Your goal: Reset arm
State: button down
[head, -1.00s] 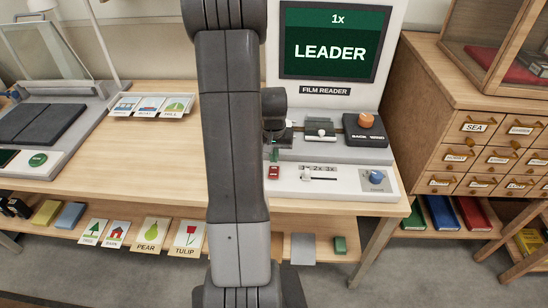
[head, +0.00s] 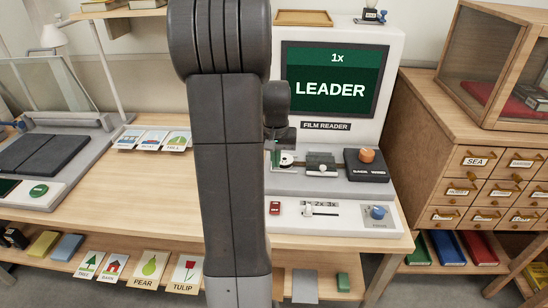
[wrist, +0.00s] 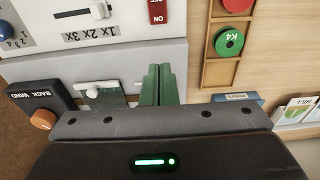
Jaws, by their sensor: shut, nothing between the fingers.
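My gripper (head: 275,157) is in front of the left part of the film reader (head: 385,75), mostly hidden behind my own arm in the head view. In the wrist view my gripper (wrist: 158,75) shows its two green fingers pressed together with nothing between them. They are over the reader's grey base, beside a small white-knobbed lever (wrist: 93,90). The reader's screen (head: 336,80) reads "1x LEADER".
The BACK WIND block (head: 367,167) with its orange knob stands on the reader's right. A wooden tray (wrist: 206,47) holds a green K4 reel (wrist: 229,42) and a red one. Picture cards (head: 152,139) lie left.

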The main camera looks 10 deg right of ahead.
jog(key=f, duration=0.3)
jog(key=s+f, duration=0.1)
jog(key=f, duration=0.5)
jog(key=shift+s+a+f+b, duration=0.2)
jog(key=shift+f+b, duration=0.1)
jog(key=shift+f, duration=0.05)
jog(key=b, duration=0.1)
jog(key=t+b, duration=0.1)
jog(key=shift+s+a+f+b, duration=0.1)
jog(key=shift+s+b, duration=0.2)
jog(key=shift+b, duration=0.05)
notch_tip(320, 180, up, 6)
jog(key=s, duration=0.1)
jog(key=shift+a+r, duration=0.15)
jog(key=shift+r, duration=0.05)
send_over(275, 205)
notch_tip(275, 205, down, 5)
jog(key=shift+s+f, duration=0.1)
jog(key=shift+f+p, duration=0.2)
jog(key=shift+p, duration=0.2)
jog(key=p, duration=0.3)
jog(key=shift+w+r+g, duration=0.25)
jog(key=shift+w+g, duration=0.05)
jog(key=shift+g, duration=0.1)
